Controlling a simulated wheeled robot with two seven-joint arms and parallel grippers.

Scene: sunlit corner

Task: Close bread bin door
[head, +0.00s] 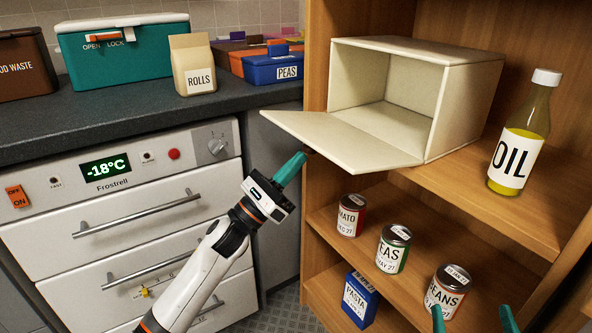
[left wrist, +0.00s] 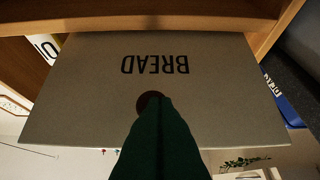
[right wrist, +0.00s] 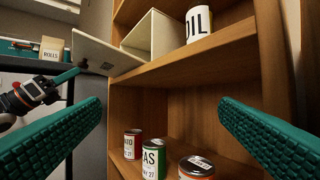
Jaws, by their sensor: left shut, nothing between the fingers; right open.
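A cream bread bin (head: 471,100) sits on the upper wooden shelf, its inside empty. Its door (head: 345,136) is hinged at the bottom and hangs open, tilted out past the shelf edge. My left gripper (head: 296,160) is shut and empty, its tips just under the door near its outer left part. In the left wrist view the outer face of the door (left wrist: 75,110), marked BREAD, fills the picture, and the green fingers overlap a dark round knob (left wrist: 148,99). I cannot tell whether they touch. My right gripper (right wrist: 160,115) is open and empty in front of the shelves.
An oil bottle (head: 523,135) stands right of the bin. Tomato, peas and beans cans (head: 393,248) stand on the shelf below, with a blue pasta box (head: 359,299) lower down. The freezer front (head: 130,185) and dark counter (head: 150,110) are at left.

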